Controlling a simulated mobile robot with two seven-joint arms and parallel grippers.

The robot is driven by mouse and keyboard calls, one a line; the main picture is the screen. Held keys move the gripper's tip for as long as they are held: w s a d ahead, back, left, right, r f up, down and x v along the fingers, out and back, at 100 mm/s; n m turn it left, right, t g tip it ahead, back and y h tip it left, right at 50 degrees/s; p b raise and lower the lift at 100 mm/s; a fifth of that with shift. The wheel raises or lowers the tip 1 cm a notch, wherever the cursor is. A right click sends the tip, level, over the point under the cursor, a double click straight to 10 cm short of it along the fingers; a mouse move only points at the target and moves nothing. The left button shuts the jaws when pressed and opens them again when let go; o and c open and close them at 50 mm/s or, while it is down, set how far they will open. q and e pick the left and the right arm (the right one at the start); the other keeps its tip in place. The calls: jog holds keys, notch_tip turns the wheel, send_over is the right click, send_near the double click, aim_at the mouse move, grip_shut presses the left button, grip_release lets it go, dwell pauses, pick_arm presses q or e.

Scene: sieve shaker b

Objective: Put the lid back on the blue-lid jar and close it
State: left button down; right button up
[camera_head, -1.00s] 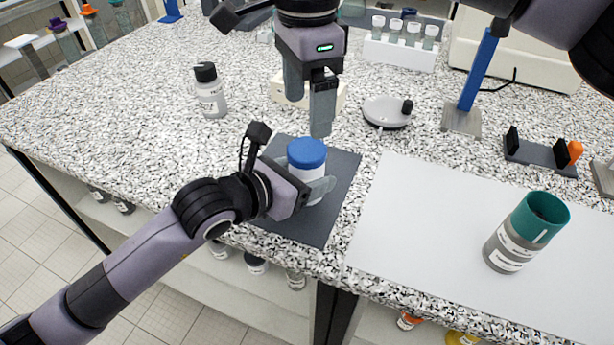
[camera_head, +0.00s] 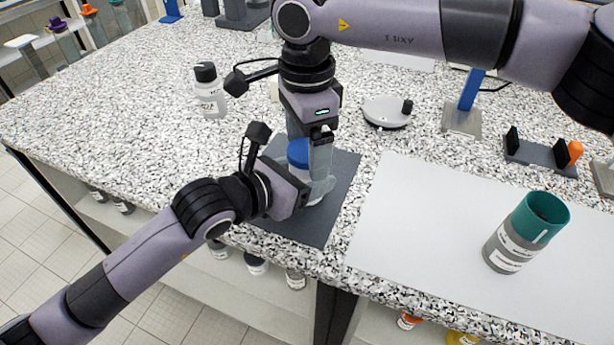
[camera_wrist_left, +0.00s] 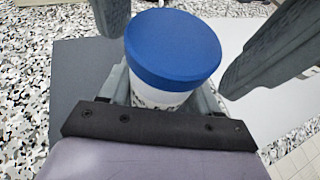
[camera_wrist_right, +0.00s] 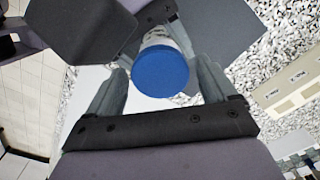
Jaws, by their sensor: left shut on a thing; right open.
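The white jar with the blue lid stands upright on a dark grey mat (camera_head: 335,205). The blue lid (camera_head: 298,153) sits on top of the jar; whether it is tight I cannot tell. The lid also shows in the left wrist view (camera_wrist_left: 173,47) and the right wrist view (camera_wrist_right: 160,71). My left gripper (camera_head: 318,192) is shut on the jar body (camera_wrist_left: 160,97) from the left. My right gripper (camera_head: 308,168) points down from above, open, with its fingers on either side of the lid and apart from it. The fingers partly hide the jar in the head view.
A white bottle with a black cap (camera_head: 209,92) stands at the back left. A round white device (camera_head: 387,112) stands behind the mat. A teal-topped container (camera_head: 525,232) stands on a white sheet (camera_head: 420,240) at right. A dark holder (camera_head: 540,155) lies beyond the sheet.

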jog(key=c, duration=1.1)
jog(key=shift+m, duration=1.6)
jog(key=o, duration=1.2)
jog(key=shift+r, duration=2.25)
jog(key=shift+c, duration=0.5)
